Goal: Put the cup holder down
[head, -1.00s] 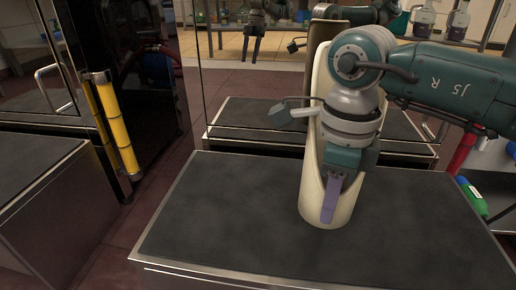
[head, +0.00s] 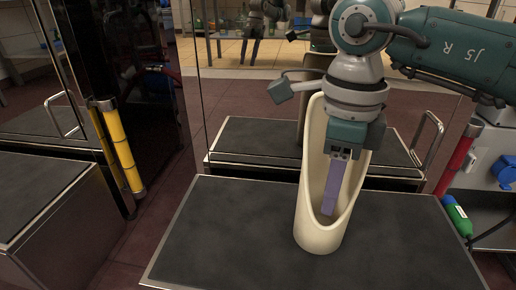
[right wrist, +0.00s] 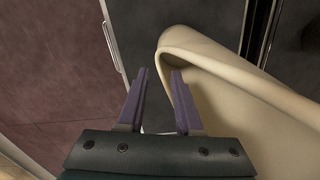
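The cream cup holder (head: 319,234), a tall tube with a slanted open mouth, stands upright on the dark counter top (head: 240,235). It also shows at the right of the right wrist view (right wrist: 225,80). My left gripper is not in view.
Bare counter lies on both sides of the holder. A glossy dark panel with a yellow handle (head: 122,148) stands at the left. A green bottle (head: 457,216) and a red tube (head: 457,160) are at the right. A reflective panel stands behind the counter.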

